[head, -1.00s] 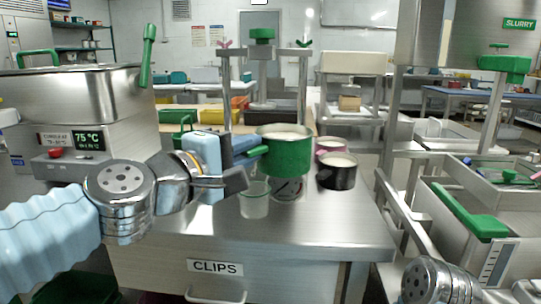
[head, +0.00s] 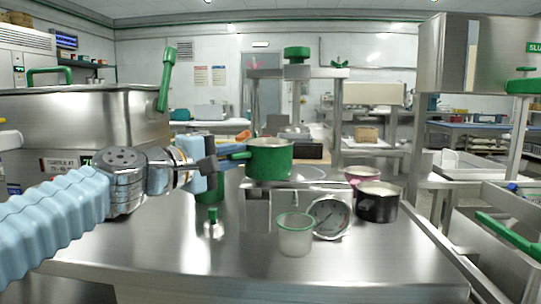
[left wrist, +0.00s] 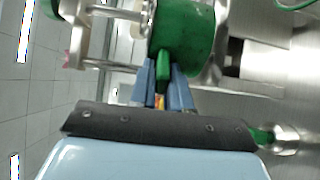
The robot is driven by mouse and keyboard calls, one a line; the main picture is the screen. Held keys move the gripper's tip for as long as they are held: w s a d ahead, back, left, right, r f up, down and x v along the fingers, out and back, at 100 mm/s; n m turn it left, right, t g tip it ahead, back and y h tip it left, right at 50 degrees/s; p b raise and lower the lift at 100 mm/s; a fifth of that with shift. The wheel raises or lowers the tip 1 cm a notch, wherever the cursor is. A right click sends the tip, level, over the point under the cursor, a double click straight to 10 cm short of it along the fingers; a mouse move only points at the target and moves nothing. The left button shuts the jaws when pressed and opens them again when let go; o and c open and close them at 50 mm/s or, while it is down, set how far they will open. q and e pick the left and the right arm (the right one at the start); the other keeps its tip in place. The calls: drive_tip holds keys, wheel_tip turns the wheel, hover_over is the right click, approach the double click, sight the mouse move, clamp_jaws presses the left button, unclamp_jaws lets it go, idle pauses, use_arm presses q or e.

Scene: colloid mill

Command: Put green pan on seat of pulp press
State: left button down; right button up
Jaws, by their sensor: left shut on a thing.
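The green pan (head: 270,160), with a pale content, is held level above the steel table. My left gripper (head: 236,156) is shut on its green handle, left of the pan. In the left wrist view the fingers (left wrist: 163,88) pinch the handle below the green pan (left wrist: 185,38). The pulp press (head: 297,73) is a steel frame with a crossbar, posts and a green screw top. The pan appears between its posts, below the crossbar. A bright steel plate (head: 308,185) below the pan may be its seat; contact cannot be told. My right gripper is not in view.
A round gauge (head: 330,218), a clear cup (head: 295,236) and a small green-topped weight (head: 213,222) stand in front. A black pan (head: 378,203) and a pink pan (head: 361,175) stand right. A steel vat (head: 85,120) stands left. The table's front is clear.

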sight(253, 150)
use_arm(q)
drive_tip(key=p+x, duration=0.1)
drive_tip(key=x, duration=0.4)
drive_tip(key=shift+w+d+r, duration=0.15)
drive_tip(key=shift+w+d, duration=0.05)
drive_tip(key=p+x, duration=0.1)
drive_tip(key=x, duration=0.2)
drive_tip(key=shift+w+d+f+b, duration=0.1)
drive_tip(key=shift+w+f+b, duration=0.05)
drive_tip(key=shift+f+b, duration=0.25)
drive_tip(key=shift+w+d+f+b, duration=0.1)
drive_tip(key=shift+f+b, duration=0.15)
drive_tip(key=shift+f, duration=0.25)
drive_tip(key=shift+r, duration=0.1)
drive_tip(key=c, duration=1.1)
unclamp_jaws()
drive_tip(key=shift+f, duration=0.2)
